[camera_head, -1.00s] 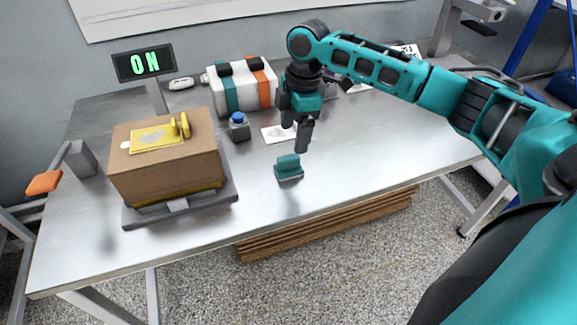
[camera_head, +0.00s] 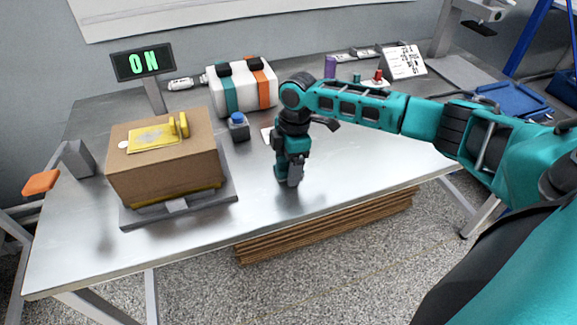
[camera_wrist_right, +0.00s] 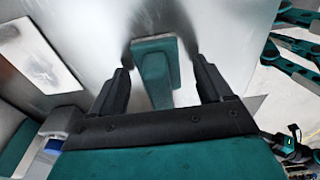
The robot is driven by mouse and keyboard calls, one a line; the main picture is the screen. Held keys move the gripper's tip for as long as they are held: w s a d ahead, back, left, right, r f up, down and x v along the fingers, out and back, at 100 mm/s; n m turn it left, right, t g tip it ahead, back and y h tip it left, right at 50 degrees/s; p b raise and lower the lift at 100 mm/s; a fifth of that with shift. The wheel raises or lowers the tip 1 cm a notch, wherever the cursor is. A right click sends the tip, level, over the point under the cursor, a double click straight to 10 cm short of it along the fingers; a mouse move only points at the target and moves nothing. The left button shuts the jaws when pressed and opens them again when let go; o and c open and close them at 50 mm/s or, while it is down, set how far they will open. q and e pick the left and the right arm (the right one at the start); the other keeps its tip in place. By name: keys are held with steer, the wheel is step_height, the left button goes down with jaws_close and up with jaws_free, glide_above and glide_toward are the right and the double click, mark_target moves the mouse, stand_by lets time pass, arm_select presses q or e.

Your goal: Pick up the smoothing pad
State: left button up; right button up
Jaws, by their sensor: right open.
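The smoothing pad (camera_wrist_right: 156,72) is a teal block with a raised grip. In the right wrist view it lies between the two black fingers of my right gripper (camera_wrist_right: 160,85). The fingers are open, one on each side, with a gap to the pad. In the head view my right gripper (camera_head: 290,180) points down at the table where the pad stands. There the gripper hides most of the pad; a teal bit shows at its left side. My left gripper is not in view.
A cardboard box (camera_head: 125,178) with a yellow piece on top sits on a grey platform at the left. A small blue-topped container (camera_head: 238,127) and a white roll-like case (camera_head: 222,98) stand behind. An ON display (camera_head: 143,62) stands at the back. The table's front right is clear.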

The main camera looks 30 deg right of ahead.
steer(key=c, duration=1.2)
steer(key=shift+o, duration=0.2)
steer(key=shift+r, duration=0.1)
step_height(320, 180, up, 20)
steer(key=p, duration=0.2)
steer(key=o, duration=0.5)
steer(key=shift+c, duration=0.2)
steer(key=c, duration=0.3)
steer(key=shift+w+a, duration=0.1)
